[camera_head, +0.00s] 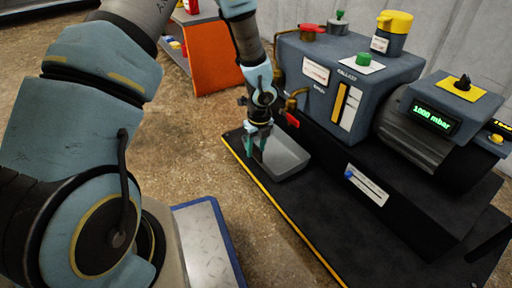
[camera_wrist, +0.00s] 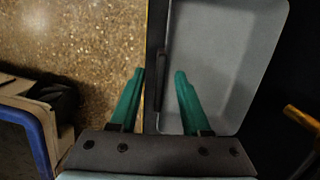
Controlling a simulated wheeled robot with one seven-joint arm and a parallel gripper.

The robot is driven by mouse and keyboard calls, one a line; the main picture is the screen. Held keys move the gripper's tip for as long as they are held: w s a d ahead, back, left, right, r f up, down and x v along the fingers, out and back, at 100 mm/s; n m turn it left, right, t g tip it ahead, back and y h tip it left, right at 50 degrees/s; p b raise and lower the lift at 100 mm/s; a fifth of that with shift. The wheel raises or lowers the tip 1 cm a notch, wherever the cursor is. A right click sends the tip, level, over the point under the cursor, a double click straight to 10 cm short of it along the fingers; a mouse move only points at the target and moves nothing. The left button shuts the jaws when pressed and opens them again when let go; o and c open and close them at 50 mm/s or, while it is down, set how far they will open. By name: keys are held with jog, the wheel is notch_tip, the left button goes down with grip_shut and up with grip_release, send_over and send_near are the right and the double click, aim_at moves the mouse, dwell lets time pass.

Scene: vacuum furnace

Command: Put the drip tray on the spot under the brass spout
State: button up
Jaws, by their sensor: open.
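The grey rectangular drip tray (camera_head: 288,160) rests on or just above the black base plate, in front of the pump unit. In the wrist view the tray (camera_wrist: 228,62) is open side up and empty, with a dark handle (camera_wrist: 159,80) along its left wall. My gripper (camera_head: 257,150) is at the tray's left side. In the wrist view my gripper (camera_wrist: 160,73) is open, its green fingers on either side of the handle and wall, with gaps visible. The brass spout (camera_head: 297,96) projects from the pump housing above the tray's far end. The marked spot cannot be made out.
The black base plate (camera_head: 262,180) has a yellow front edge. A red valve handle (camera_head: 292,119) hangs near the spout, close to my gripper. The blue-grey pump housing (camera_head: 318,88) stands behind. An orange cabinet (camera_head: 215,55) is at the back. Floor in front is clear.

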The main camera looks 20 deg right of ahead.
jog(key=r+p, duration=0.2)
jog(key=r, duration=0.1)
jog(key=s+r+p, duration=0.1)
jog(key=r+p, duration=0.1)
jog(key=r, duration=0.2)
jog(key=r+p, duration=0.2)
jog(key=r, duration=0.1)
jog(key=shift+s+d+r, duration=0.15)
jog(key=shift+r, duration=0.25)
jog(key=w+a+r+n+p, duration=0.2)
jog(key=a+r+n+p, duration=0.1)
jog(key=a+r+n, duration=0.45)
jog(key=w+a+r+n+p, duration=0.2)
jog(key=a+r+n, duration=0.5)
jog(key=a+r, duration=0.15)
jog(key=s+a+r+n+p, duration=0.2)
jog(key=s+a+r+n, duration=0.1)
jog(key=a+r+n, duration=0.5)
jog(key=s+a+r+n+p, duration=0.35)
jog(key=a+n, duration=0.35)
jog(key=n, duration=0.3)
notch_tip(320, 180, up, 38)
jog(key=p, duration=3.7)
jog(key=shift+d+r, duration=0.15)
jog(key=shift+d, duration=0.1)
jog(key=shift+s+d, duration=0.1)
